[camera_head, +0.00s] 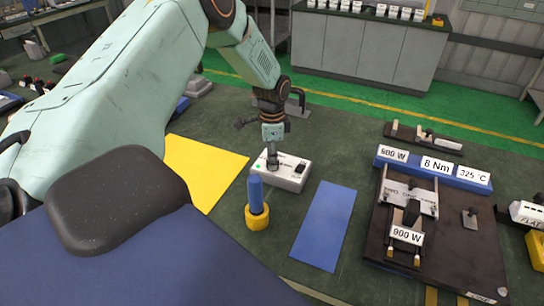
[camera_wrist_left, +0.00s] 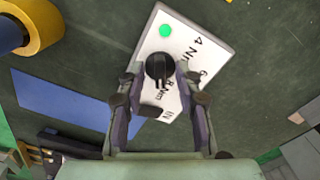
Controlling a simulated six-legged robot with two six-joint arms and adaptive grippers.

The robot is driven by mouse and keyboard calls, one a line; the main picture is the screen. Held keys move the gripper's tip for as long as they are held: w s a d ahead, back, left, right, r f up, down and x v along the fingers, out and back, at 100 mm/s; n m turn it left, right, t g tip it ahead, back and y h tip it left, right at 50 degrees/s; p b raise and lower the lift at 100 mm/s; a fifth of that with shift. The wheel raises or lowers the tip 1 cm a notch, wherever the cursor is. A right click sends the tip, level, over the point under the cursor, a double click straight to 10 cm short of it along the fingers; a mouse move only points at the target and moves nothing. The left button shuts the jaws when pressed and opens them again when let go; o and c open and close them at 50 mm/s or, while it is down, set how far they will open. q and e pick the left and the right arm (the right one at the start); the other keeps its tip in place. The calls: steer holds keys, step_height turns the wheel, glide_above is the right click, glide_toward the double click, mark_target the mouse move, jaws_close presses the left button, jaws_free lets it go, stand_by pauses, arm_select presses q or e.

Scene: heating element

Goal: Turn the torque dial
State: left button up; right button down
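The torque dial (camera_wrist_left: 158,67) is a round black knob on a white box with Nm markings and a lit green spot. The white box (camera_head: 294,176) sits on the dark green bench in the head view, and it also shows in the wrist view (camera_wrist_left: 205,62). My left gripper (camera_head: 272,163) points down at the left part of this box. In the wrist view my left gripper (camera_wrist_left: 158,74) has its fingers apart, one on either side of the dial, with a small gap visible at the left finger. The dial is hidden behind the gripper in the head view. My right gripper is not in view.
A yellow roll with a blue cylinder (camera_head: 256,200) stands in front of the box. A blue mat (camera_head: 325,225) lies to its right, a yellow mat (camera_head: 205,170) to its left. A dark fixture (camera_head: 450,250) at right bears 900 W, 8 Nm and 325 °C labels.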

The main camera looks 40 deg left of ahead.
arm_select(q)
steer(key=shift+w+d, duration=0.1)
steer(key=shift+r, duration=0.1)
steer(key=shift+w+r, duration=0.1)
steer(key=shift+r, duration=0.25)
step_height(320, 180, up, 11)
stand_by(0.4)
